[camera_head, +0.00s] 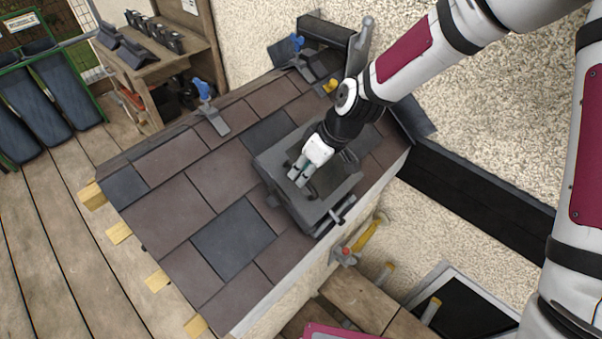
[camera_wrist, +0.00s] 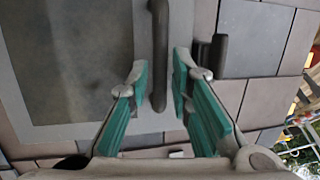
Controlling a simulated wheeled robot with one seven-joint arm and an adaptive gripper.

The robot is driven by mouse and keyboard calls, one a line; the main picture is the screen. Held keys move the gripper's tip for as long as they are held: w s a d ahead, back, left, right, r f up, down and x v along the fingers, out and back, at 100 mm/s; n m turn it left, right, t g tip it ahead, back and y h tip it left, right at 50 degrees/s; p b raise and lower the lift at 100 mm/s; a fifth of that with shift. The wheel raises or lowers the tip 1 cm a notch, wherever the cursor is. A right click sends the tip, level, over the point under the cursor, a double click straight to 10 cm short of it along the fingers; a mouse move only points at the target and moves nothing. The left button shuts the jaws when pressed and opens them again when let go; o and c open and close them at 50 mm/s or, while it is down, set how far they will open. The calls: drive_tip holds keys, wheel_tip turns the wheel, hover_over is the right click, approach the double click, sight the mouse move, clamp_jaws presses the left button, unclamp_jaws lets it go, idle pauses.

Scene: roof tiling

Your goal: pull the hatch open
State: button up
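The hatch (camera_head: 337,196) is a grey framed panel with a darker pane, set in the tiled roof, and it looks shut. In the wrist view the hatch frame (camera_wrist: 95,132) fills the left, and a dark bar handle (camera_wrist: 159,45) runs up its right side. My gripper (camera_head: 298,176) is over the hatch in the head view. In the wrist view my gripper (camera_wrist: 159,82) has its two teal-padded fingers apart, one each side of the handle's lower end. Gaps show on both sides; whether the fingertips reach down level with the bar is hard to tell.
Brown and slate tiles (camera_head: 233,238) surround the hatch. Blue-handled tools (camera_head: 207,107) lie on the roof's upper part. A rough wall (camera_head: 490,120) stands at the right. A wooden bench (camera_head: 150,70) with dark pieces is at the upper left; the plank floor (camera_head: 60,230) is clear.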

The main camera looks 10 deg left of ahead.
drive_tip(key=shift+x, duration=0.95)
clamp_jaws()
drive_tip(key=shift+d, duration=0.1)
